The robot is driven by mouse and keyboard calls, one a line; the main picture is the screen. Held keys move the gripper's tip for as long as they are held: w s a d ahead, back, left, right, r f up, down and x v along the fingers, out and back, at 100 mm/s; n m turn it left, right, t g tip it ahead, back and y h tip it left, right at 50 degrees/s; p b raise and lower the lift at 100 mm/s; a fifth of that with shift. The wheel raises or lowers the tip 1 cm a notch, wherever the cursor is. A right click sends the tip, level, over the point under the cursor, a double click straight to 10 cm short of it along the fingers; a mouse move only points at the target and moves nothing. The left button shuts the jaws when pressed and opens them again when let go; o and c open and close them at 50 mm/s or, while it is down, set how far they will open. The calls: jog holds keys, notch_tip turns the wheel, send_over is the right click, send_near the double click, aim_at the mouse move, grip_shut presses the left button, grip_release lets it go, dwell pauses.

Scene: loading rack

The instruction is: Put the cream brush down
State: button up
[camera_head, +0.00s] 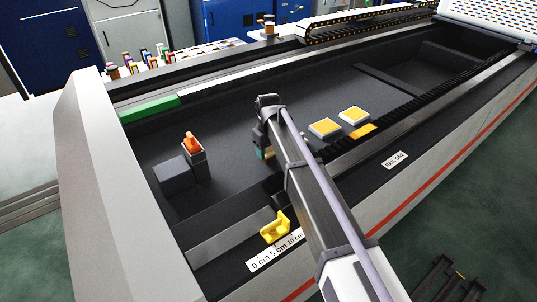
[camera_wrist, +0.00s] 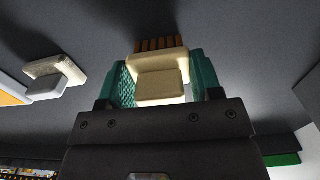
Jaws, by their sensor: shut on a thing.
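The cream brush (camera_wrist: 160,68) is in the wrist view, between the two teal fingers of my gripper (camera_wrist: 163,85). Its cream block is gripped, and its brown bristles point away from my wrist. In the head view, my gripper (camera_head: 262,152) is low over the dark bed (camera_head: 240,120) of the rack, near its middle. The arm covers most of the gripper there, and only a little teal and tan shows. I cannot tell whether the bristles touch the bed.
Two yellow pads with pale rims (camera_head: 325,128) (camera_head: 353,115) lie right of my gripper, with a plain yellow piece (camera_head: 363,131) beside them. An orange-topped thing (camera_head: 192,143) stands near a dark block (camera_head: 175,176) at left. A yellow bracket (camera_head: 275,228) sits on the front edge. Bed behind my gripper is clear.

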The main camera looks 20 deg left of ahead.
jog(key=shift+f+b, duration=0.25)
jog(key=shift+b, duration=0.05)
jog(key=o, duration=1)
jog(key=shift+r, duration=0.1)
jog(key=shift+c, duration=0.2)
notch_tip(320, 180, up, 12)
jog(key=p, duration=1.2)
jog(key=shift+r+p, duration=0.25)
jog(key=shift+p, duration=0.1)
jog(key=shift+f, duration=0.1)
